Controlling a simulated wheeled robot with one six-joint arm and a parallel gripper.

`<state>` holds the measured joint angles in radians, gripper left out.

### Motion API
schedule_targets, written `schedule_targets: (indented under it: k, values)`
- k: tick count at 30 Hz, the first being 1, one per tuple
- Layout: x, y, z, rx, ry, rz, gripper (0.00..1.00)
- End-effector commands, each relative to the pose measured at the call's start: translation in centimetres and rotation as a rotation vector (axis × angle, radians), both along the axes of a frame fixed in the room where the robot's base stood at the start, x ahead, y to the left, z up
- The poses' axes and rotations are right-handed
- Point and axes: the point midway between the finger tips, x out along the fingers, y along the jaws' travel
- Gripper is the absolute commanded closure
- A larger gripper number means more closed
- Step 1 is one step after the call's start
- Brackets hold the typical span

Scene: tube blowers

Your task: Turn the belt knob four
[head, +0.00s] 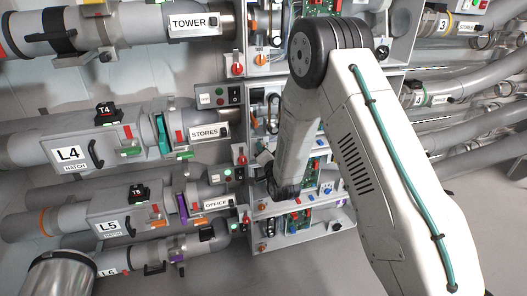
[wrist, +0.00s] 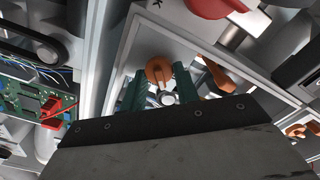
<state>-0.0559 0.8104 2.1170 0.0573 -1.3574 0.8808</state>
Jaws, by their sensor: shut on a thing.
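In the wrist view an orange knob (wrist: 159,70) sits on a pale grey panel, with a small silver round part just below it. My gripper (wrist: 160,86) has its two dark green fingers on either side of this knob, closed on it. The lower part of the fingers is hidden by the gripper's dark body. In the head view my arm reaches down to the open cabinet in the middle. The held knob is hidden there, and I cannot read a number four beside it.
A red handle (wrist: 215,6) and another orange part (wrist: 218,76) stand close to my gripper. A green circuit board (wrist: 30,105) with wires is at the left. In the head view, tubes with the L4 hatch (head: 70,154) and L5 hatch (head: 107,226) fill the left.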

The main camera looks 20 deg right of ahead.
Motion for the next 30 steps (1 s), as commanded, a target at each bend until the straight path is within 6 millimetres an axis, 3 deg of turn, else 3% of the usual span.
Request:
schedule_targets:
  k: [15, 30]
  values:
    - [-0.06, -0.07, -0.28, 0.459, 0.002, 0.0, 0.92]
    - [-0.07, -0.08, -0.41, 0.677, 0.003, 0.0, 0.92]
